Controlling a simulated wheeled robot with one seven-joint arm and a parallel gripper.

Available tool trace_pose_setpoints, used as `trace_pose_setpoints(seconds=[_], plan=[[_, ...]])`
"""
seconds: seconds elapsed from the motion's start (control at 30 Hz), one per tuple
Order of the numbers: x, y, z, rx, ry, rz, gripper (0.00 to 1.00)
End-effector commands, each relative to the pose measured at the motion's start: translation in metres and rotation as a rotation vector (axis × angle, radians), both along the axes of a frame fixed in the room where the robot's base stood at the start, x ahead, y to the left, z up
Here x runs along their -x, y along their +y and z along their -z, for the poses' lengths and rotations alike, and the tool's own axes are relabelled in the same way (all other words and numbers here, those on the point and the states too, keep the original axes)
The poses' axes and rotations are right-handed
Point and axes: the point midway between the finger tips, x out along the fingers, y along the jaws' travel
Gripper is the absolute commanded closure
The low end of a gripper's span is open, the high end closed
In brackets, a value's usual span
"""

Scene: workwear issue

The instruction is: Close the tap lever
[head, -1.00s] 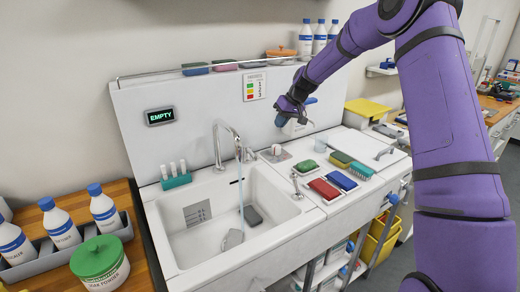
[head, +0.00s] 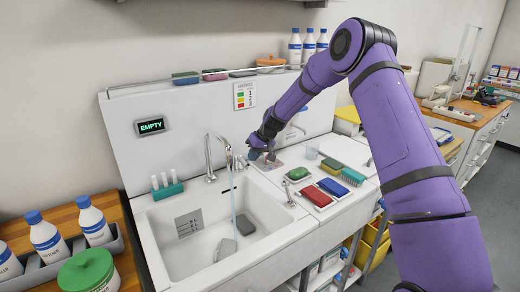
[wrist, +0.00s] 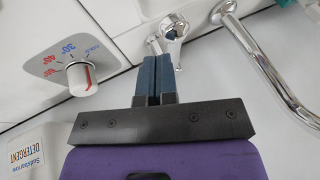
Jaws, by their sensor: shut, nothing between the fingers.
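The chrome tap spout (head: 209,155) stands at the back of the white sink (head: 153,235), and a stream of water runs from it into the basin. The chrome tap lever (wrist: 173,30) shows at the top of the wrist view, and the spout (wrist: 255,60) curves to its right. My gripper (head: 254,154) is at the back right of the sink, just right of the tap. In the wrist view its dark blue fingers (wrist: 153,68) are shut and empty, with their tips close to the lever's base. I cannot tell whether they touch it.
A temperature dial (wrist: 78,74) is left of the fingers, with a detergent container (wrist: 28,152) below it. Green (head: 299,173), red (head: 317,196) and blue (head: 332,187) items lie right of the sink. A teal rack (head: 167,189) stands left of the tap.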

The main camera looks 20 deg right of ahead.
Motion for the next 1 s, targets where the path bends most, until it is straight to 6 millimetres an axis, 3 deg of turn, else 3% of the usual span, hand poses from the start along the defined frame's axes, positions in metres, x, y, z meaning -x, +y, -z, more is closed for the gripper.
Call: trace_pose_setpoints(seconds=[0.5, 0.77, 1.0], plan=[[0.001, 0.009, 0.005, 0.0, 0.0, 0.003, 1.0], [0.006, 0.023, 0.005, 0.0, 0.001, 0.126, 1.0], [0.008, 0.03, 0.005, 0.0, 0.001, 0.13, 1.0]])
